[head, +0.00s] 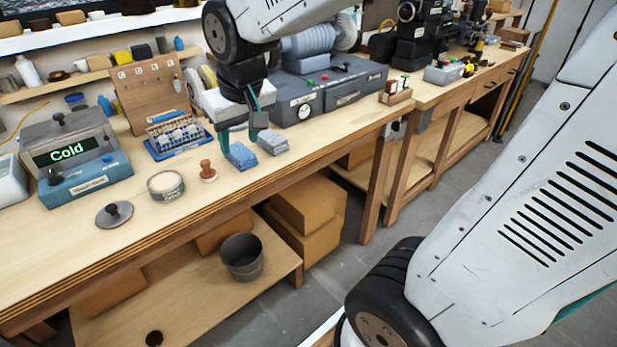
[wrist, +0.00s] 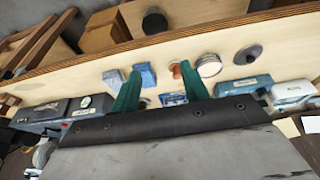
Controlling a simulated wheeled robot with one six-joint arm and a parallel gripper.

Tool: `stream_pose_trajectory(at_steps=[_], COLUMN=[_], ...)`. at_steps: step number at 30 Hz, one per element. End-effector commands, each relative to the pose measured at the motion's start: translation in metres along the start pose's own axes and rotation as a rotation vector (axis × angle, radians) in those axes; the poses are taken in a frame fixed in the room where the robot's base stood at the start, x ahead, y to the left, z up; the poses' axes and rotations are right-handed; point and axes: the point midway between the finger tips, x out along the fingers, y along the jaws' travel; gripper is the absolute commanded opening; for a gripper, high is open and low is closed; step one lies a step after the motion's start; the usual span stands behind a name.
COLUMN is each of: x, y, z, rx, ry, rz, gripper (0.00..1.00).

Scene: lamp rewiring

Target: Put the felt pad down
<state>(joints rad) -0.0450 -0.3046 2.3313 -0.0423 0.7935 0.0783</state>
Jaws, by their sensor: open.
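Two blue-grey blocks with a mottled, felt-like look lie side by side on the bench, the left one (head: 241,155) and the right one (head: 272,142). I cannot tell which is the felt pad. My gripper (head: 241,142) is open above them with its green fingers pointing down. In the wrist view the blocks show as the left one (wrist: 147,76) and the right one (wrist: 113,78). There the gripper (wrist: 160,69) has its fingers spread wide, with nothing held between them. Whether a fingertip touches a block is unclear.
A wooden stamp (head: 207,171), a round tin (head: 166,185) and a dark lid (head: 115,214) stand left of the blocks. A blue rack (head: 178,140) is behind, with a grey case (head: 342,88) to the right. The bench front edge is close; bare wood lies to the right.

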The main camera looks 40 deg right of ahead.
Motion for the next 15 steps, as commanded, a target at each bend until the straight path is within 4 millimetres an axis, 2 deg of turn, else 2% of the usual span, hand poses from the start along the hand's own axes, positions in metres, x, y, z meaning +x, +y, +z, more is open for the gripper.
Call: stream_pose_trajectory(at_steps=[1,3,6,9,12,15], x=[-0.017,-0.032,-0.048,-0.058,-0.062,-0.064], y=[0.004,0.008,0.012,0.013,0.014,0.014], z=[0.027,0.063,0.109,0.146,0.170,0.181], rx=[0.003,0.002,0.001,-0.003,-0.004,-0.005], ry=[-0.020,-0.062,-0.114,-0.159,-0.189,-0.204], rz=[0.001,0.002,-0.002,-0.006,-0.009,-0.011], gripper=[0.45,0.45,0.45,0.45,0.45,0.45])
